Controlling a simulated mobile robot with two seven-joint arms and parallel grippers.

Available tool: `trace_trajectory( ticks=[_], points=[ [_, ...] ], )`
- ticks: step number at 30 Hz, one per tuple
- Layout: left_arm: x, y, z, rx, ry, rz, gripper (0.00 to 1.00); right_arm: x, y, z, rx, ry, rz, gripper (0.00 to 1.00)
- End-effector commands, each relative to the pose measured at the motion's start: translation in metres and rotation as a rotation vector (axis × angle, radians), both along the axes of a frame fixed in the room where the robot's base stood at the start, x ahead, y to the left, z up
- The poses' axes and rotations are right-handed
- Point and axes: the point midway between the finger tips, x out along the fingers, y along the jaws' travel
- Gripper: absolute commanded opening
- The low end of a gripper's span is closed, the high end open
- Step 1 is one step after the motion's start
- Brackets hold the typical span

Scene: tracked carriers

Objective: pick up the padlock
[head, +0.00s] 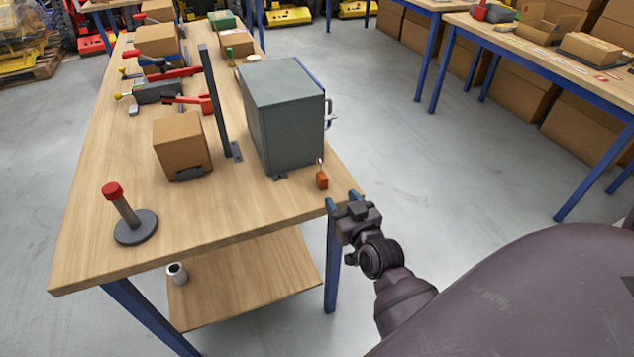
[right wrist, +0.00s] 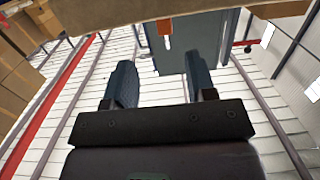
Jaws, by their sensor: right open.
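The padlock (head: 322,179) is small and orange with a thin metal shackle. It stands on the wooden table near its right edge, beside the grey metal cabinet (head: 285,120). In the right wrist view an orange piece that looks like the padlock (right wrist: 164,27) shows near the top, beyond the fingers. My right gripper (head: 345,201) is at the table's front right corner, a short way nearer than the padlock and to its right. Its two fingers are apart and empty, also in the right wrist view (right wrist: 161,85). My left gripper is not in view.
The wooden table (head: 220,220) carries a dark upright post (head: 215,100), a cardboard box (head: 182,146) and a red-topped peg on a round base (head: 130,215). Several tools lie farther back. The cabinet stands close behind the padlock. The floor right of the table is clear.

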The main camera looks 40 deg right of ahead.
Motion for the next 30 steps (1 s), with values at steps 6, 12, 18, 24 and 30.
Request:
trace_trajectory(
  ticks=[6, 12, 18, 24, 30],
  points=[
    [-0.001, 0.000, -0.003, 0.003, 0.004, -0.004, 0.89, 0.020, -0.007, 0.000, 0.004, -0.022, -0.015, 0.51],
    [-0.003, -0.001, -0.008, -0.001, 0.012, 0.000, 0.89, 0.045, -0.013, -0.001, 0.003, -0.022, -0.014, 0.51],
    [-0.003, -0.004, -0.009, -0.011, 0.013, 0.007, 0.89, 0.059, -0.016, -0.002, 0.003, -0.020, -0.014, 0.51],
    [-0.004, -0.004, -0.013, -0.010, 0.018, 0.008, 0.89, 0.070, -0.017, -0.004, 0.004, -0.019, -0.014, 0.51],
    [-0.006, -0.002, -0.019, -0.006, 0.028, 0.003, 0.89, 0.095, -0.021, -0.007, 0.004, -0.018, -0.014, 0.51]
  ],
)
